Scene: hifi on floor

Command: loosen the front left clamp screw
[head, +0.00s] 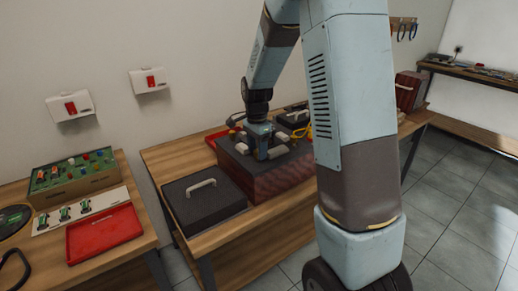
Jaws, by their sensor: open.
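A large dark box with a dark red front (285,178) stands on the wooden bench in the middle. Light grey blocks lie on its top around my gripper; they may be clamps, but I cannot make out any separate screw. My gripper (266,155) points down over the top of this box, among the grey blocks. It is open. Its fingertips are small and partly hidden, so I cannot tell whether they touch anything. The front left clamp screw cannot be picked out.
A black case with a light handle (203,190) stands left of the box. A red tray (104,233) and a green board with knobs (75,170) lie on the left bench. Another dark case (293,117) stands behind. My arm covers the box's right side.

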